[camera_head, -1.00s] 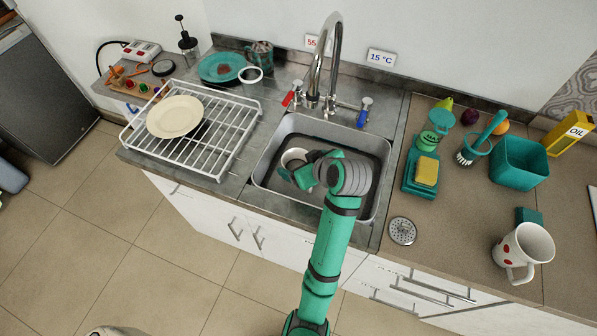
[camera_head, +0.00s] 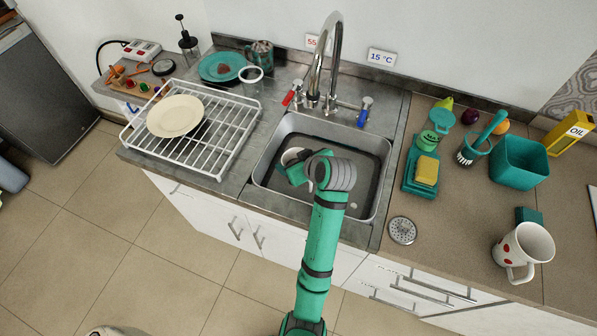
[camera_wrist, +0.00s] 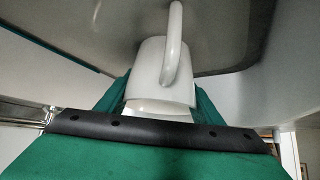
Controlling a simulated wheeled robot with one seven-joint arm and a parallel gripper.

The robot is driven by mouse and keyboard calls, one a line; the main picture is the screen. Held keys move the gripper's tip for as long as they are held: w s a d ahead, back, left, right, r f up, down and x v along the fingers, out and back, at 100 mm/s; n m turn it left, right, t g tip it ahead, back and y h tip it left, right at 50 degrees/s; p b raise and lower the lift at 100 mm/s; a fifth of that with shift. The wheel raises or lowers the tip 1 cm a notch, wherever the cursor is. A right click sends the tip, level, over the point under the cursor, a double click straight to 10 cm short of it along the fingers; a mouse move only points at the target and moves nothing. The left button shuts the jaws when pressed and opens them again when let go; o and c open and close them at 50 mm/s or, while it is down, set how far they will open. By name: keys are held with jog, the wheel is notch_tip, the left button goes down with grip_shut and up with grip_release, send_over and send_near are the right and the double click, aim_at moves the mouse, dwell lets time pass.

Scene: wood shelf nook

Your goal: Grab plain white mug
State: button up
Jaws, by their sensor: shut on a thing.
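The plain white mug (camera_wrist: 150,75) is between the green fingers of my gripper (camera_wrist: 160,100) in the wrist view, with its handle pointing up in the picture. My gripper is shut on it. In the head view, only part of the mug's rim (camera_head: 291,156) shows in the sink (camera_head: 372,190), at its left side; my gripper (camera_head: 290,172) and wrist cover the rest. I cannot tell whether the mug touches the sink bottom. Another white mug with red spots (camera_head: 522,250) stands on the right counter.
A chrome faucet (camera_head: 330,60) arches behind the sink. A white dish rack (camera_head: 215,140) with a cream plate (camera_head: 175,116) stands on the left. A soap and sponge holder (camera_head: 421,172) and a green bin (camera_head: 519,162) are on the right.

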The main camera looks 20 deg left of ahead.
jog(key=shift+w+r, duration=0.1)
jog(key=shift+r, duration=0.2)
